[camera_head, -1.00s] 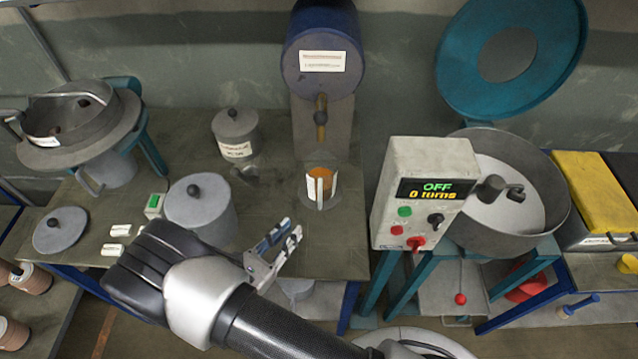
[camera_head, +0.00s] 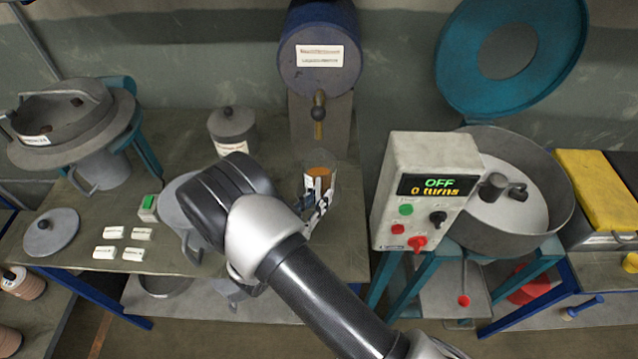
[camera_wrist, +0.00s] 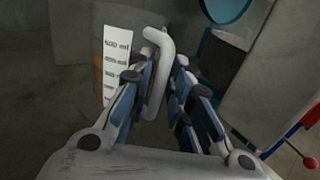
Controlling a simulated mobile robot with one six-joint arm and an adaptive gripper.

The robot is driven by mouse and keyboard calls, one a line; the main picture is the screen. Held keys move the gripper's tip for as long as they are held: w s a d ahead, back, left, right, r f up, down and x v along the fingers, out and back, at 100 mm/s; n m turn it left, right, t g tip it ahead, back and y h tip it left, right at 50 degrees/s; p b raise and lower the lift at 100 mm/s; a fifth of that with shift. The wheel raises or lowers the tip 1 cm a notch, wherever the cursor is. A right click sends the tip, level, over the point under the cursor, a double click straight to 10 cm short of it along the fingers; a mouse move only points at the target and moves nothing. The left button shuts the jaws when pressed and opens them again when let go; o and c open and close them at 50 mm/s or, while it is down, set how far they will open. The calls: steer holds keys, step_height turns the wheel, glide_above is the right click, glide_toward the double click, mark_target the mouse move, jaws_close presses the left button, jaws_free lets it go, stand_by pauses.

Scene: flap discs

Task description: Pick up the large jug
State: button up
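A small jug-like vessel with a white label and orange contents (camera_head: 318,179) stands under the blue hopper. In the wrist view its pale bent handle (camera_wrist: 160,75) lies between the two fingers of my gripper (camera_wrist: 163,62), and its label (camera_wrist: 116,60) shows at left. The fingers are apart, with a gap seen on the right of the handle; I see no clear grip. In the head view my gripper (camera_head: 318,205) is at the vessel's near side. A grey jug with a handle (camera_head: 103,172) stands under the left funnel. Which vessel is the large jug I cannot tell.
The blue hopper (camera_head: 320,50) is above the vessel. A control box reading OFF (camera_head: 425,195) stands close on the right, beside a round drum (camera_head: 520,190). A grey pot (camera_head: 178,195) is partly hidden behind my arm. Several white tags (camera_head: 113,233) lie at left.

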mark_target(317, 189)
steer(key=shift+c, duration=0.6)
jaws_close()
steer(key=shift+r, duration=0.15)
steer(key=shift+a+r+p, duration=0.15)
steer(key=shift+r+p, duration=0.1)
steer(key=shift+p, duration=0.05)
step_height(317, 189, up, 7)
steer(key=p, duration=0.2)
steer(key=shift+s+p, duration=0.1)
steer(key=shift+p, duration=0.25)
steer(key=w+a+p+v, duration=0.1)
steer(key=v, duration=1.8)
steer(key=shift+s+a+f+p, duration=0.2)
steer(key=shift+a+f+p, duration=0.1)
steer(key=shift+a+p, duration=0.1)
